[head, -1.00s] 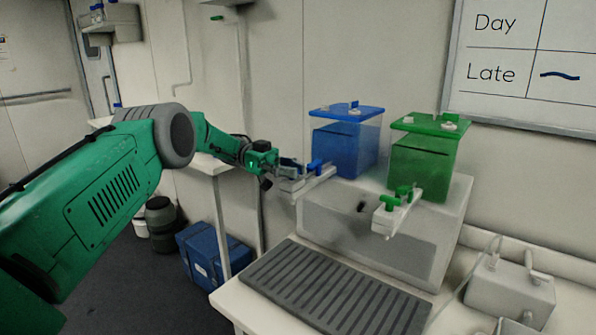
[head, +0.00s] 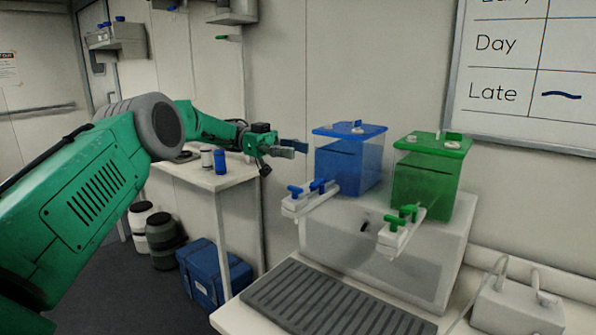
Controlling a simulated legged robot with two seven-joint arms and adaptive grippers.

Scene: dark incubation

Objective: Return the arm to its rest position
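My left arm, green with a grey elbow, reaches in from the left. My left gripper (head: 298,149) is raised left of the blue-lidded container (head: 349,162), above and clear of its white tap bar with blue handles (head: 310,197). Its dark fingers look parted and hold nothing visible. The green-lidded container (head: 426,178) stands to the right, with its own tap bar and green handles (head: 399,234). Both containers rest on a pale box (head: 345,235). My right gripper is not in view.
A ribbed grey mat (head: 330,305) lies on the bench in front of the box. A white side table (head: 192,174) holds a blue bottle (head: 220,160) and a pale jar. A blue cooler (head: 212,272) and drums stand on the floor. A whiteboard hangs at the upper right.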

